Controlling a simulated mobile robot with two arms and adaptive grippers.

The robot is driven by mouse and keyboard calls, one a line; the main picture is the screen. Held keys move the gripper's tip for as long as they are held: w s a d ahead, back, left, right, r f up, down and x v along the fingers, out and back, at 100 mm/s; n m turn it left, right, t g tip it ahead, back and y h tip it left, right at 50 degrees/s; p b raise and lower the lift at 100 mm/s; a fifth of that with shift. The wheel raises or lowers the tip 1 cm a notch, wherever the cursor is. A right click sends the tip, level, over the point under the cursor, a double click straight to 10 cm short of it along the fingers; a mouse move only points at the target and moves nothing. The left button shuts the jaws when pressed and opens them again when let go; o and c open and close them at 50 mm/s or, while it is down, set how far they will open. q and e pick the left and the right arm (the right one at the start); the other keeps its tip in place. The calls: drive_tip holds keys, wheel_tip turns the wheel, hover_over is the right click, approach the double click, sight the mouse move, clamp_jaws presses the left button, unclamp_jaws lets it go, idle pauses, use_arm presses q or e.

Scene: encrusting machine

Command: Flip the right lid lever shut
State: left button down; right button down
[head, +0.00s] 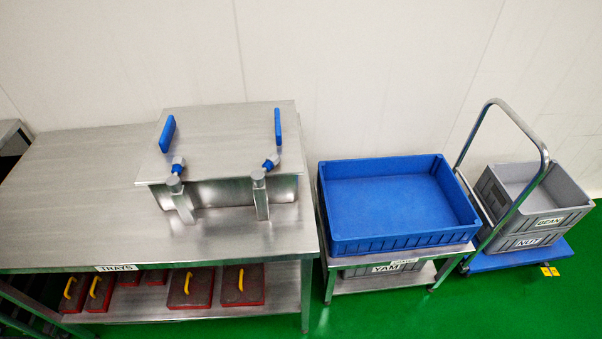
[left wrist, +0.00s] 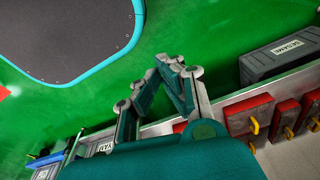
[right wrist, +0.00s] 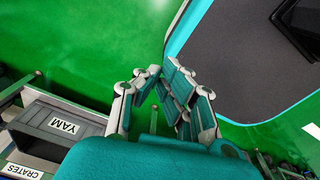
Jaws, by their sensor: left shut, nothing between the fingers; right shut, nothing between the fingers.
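A steel box with a flat lid (head: 225,140) stands on the steel table. My left gripper (left wrist: 170,65) shows only in the left wrist view, shut and empty. My right gripper (right wrist: 163,72) shows only in the right wrist view, shut and empty. Neither gripper is near a lever in these views.
The table (head: 75,185) is bare left of the box. Red trays with yellow handles (head: 240,286) lie on its lower shelf. A blue crate (head: 345,240) on a low stand is to the right, then a trolley (head: 530,254) with grey bins. Green floor lies in front.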

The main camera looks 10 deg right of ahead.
sight(266, 169)
use_arm(q)
drive_tip(key=w+d+r+m+t+b, duration=0.25)
drive_tip(key=w+r, duration=0.75)
drive_tip(key=r, duration=0.5)
drive_tip(key=w+d+r+m+t+b, duration=0.1)
drive_tip(key=w+d+r+m+t, duration=0.2)
drive_tip(key=w+r, duration=0.9)
drive_tip(key=w+d+r+m+t+h, duration=0.35)
drive_tip(key=d+r+m, duration=0.35)
drive_tip(key=r, duration=0.4)
drive_tip(key=w+d+r+m+t+h, duration=0.3)
drive_tip(key=w+d+r+m+t, duration=0.25)
drive_tip(key=d+r, duration=0.4)
drive_tip(key=w+p, duration=0.2)
drive_tip(key=w, duration=0.9)
drive_tip(key=shift+f, duration=0.25)
drive_tip(key=shift+w, duration=0.1)
